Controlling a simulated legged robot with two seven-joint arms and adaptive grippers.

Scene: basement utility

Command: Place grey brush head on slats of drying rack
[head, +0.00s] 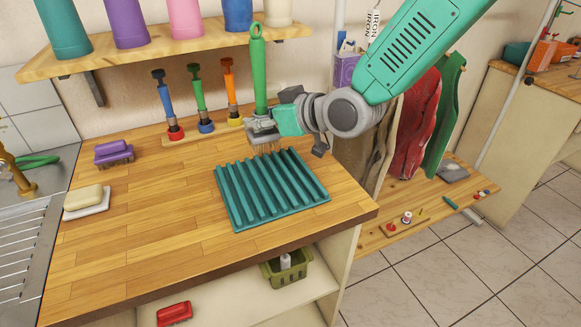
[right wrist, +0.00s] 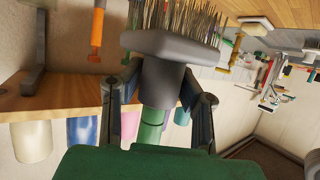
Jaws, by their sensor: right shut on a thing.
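The grey brush head (head: 262,129) has a green handle (head: 258,70) standing up from it, and its bristles point down. In the head view it is above the far edge of the teal slatted drying rack (head: 228,199), which lies on the wooden counter. Whether the bristles touch the slats is not clear. My right gripper (head: 277,122) is shut on the brush near its neck, coming from the right. In the right wrist view the grey brush head (right wrist: 165,48) sits between the fingers (right wrist: 160,88), bristles towards the picture's top. My left gripper is not in view.
Several small upright brushes (head: 203,110) stand behind the rack. A wall shelf (head: 170,52) with coloured cups overhangs the back. A purple brush (head: 113,152) and a soap dish (head: 88,205) are at left beside the sink. The counter left of the rack is clear.

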